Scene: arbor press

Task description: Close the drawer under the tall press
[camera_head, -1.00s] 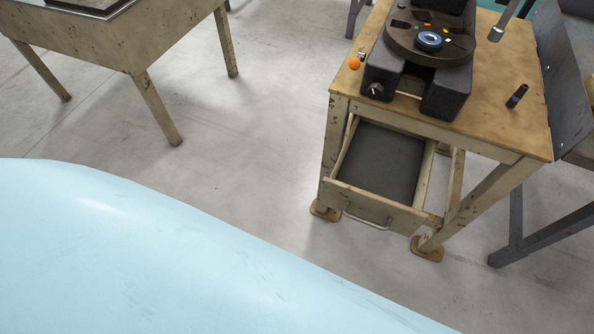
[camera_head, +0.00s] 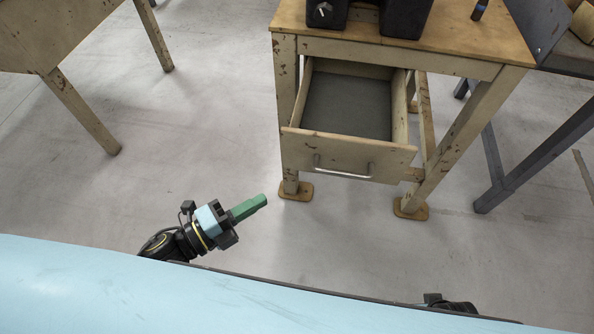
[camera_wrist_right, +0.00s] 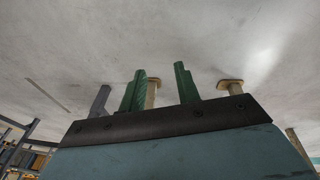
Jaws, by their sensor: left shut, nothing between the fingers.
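The drawer (camera_head: 380,155) is pulled out toward me from the worn cream table. Its grey inside is empty, and a metal bar handle (camera_head: 343,172) runs across its front. Above it, only the dark lower part of the press (camera_head: 405,18) shows at the top edge. My left gripper (camera_head: 265,201) has green fingers shut together with nothing held. It is in front of the drawer, to its lower left, apart from it. My right gripper (camera_wrist_right: 160,72) shows two green fingers spread apart and empty in the right wrist view. In the head view only a bit of the right arm shows.
The table legs stand on brown foot pads (camera_head: 296,191). A second cream table (camera_head: 80,112) is at the upper left. A dark metal frame (camera_head: 525,163) stands at the right. The grey floor between me and the drawer is clear.

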